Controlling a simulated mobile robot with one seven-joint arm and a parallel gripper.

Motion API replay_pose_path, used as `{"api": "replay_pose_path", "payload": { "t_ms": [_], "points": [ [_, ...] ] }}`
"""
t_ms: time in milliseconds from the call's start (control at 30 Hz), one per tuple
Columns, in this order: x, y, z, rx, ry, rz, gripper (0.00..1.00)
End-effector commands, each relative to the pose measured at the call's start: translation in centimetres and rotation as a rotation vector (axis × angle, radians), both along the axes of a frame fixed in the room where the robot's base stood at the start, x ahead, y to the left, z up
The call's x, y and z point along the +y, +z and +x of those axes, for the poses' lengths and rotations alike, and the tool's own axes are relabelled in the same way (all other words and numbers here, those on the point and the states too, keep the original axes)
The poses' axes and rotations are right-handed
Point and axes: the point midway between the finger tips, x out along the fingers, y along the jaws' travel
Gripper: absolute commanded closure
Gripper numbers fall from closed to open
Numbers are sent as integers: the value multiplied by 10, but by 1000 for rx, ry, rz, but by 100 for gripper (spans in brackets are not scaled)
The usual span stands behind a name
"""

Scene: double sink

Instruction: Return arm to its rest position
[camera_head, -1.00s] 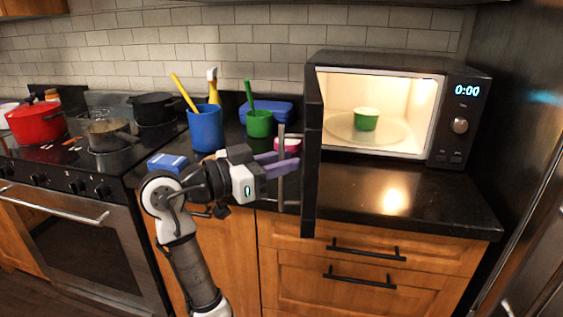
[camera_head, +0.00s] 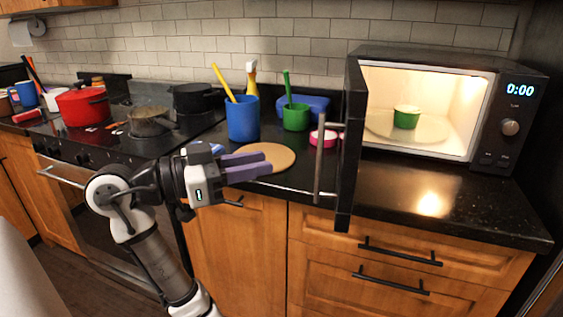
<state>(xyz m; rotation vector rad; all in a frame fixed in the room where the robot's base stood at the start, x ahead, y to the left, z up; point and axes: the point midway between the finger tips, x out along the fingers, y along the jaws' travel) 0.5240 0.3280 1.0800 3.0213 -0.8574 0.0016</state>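My gripper (camera_head: 249,167), with purple fingers, is in the air in front of the counter and points right toward the microwave. Nothing shows between its fingers, but their side-on angle hides how far apart they are. My arm is bent, rising from the bottom of the picture. The microwave (camera_head: 522,97) stands at the right with its door (camera_head: 352,140) wide open toward me. The fingertips are to the left of the door handle (camera_head: 319,165), apart from it.
A round tan board (camera_head: 281,158) lies behind the gripper. A blue cup (camera_head: 242,119), green cup (camera_head: 296,117) and pink container (camera_head: 324,138) stand near it. The stove at left holds a red pot (camera_head: 83,106) and other pots. Counter right of the door is clear.

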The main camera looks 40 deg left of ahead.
Motion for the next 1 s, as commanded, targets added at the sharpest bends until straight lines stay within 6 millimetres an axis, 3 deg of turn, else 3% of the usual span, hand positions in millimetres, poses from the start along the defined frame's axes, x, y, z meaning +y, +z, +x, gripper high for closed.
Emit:
{"api": "replay_pose_path", "payload": {
  "t_ms": [200, 767, 867, 1000],
  "points": [
    [7, 0, -12, 0, 0, 1, 75],
    [7, 0, -11, -2, 2, -1, 75],
    [10, 4, -4, -22, 43, -29, 75],
    [28, 21, 19, -122, 228, -141, 75]
  ]
}}
